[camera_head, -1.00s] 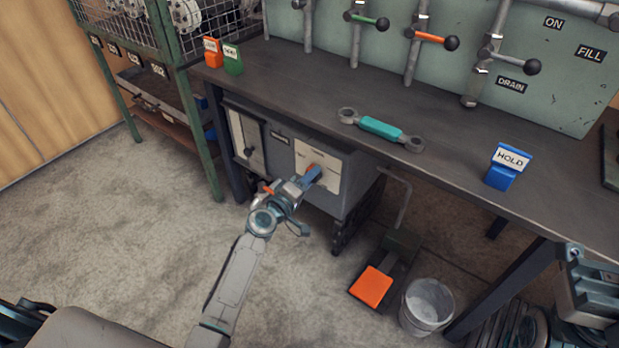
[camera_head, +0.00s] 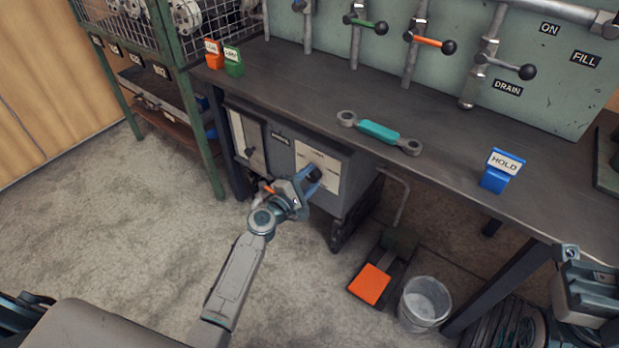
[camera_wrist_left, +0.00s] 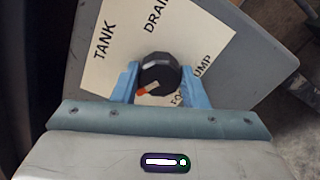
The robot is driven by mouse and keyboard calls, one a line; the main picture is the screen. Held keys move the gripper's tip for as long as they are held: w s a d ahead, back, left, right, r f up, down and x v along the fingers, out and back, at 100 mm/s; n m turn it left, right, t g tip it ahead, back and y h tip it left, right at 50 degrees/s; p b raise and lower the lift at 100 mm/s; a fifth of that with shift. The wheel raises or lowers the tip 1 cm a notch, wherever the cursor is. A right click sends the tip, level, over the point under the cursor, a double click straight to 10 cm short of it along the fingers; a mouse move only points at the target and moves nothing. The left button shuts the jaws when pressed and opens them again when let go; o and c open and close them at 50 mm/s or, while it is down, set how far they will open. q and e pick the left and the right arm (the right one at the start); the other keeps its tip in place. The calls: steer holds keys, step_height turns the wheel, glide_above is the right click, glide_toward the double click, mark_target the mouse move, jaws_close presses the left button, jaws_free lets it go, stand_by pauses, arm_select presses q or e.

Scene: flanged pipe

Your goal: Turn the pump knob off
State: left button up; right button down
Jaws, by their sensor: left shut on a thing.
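The pump knob (camera_wrist_left: 160,73) is a round black knob with a white mark and an orange tip. It sits on a white label plate (camera_wrist_left: 208,42) with the words TANK, DRAIN and a partly hidden PUMP. My left gripper (camera_wrist_left: 160,84) has its blue fingers on either side of the knob, shut on it. In the head view the left gripper (camera_head: 306,182) reaches the front of the grey pump box (camera_head: 352,172) under the bench, and the knob shows dark at its tips. My right gripper is not clearly seen; part of my right arm shows at the lower right.
The bench top (camera_head: 290,85) carries a teal wrench (camera_head: 380,131), a blue HOLD tag (camera_head: 500,170) and orange and green tags (camera_head: 233,62). Valve levers line the back panel. An orange pedal (camera_head: 370,284) and a bucket (camera_head: 425,303) stand on the floor right of the box.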

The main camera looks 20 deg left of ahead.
arm_select(q)
steer(key=shift+f, duration=0.1)
stand_by(0.4)
steer(key=o, duration=1)
steer(key=shift+s+a, duration=0.1)
steer(key=shift+s, duration=0.05)
steer(key=shift+v, duration=5.3)
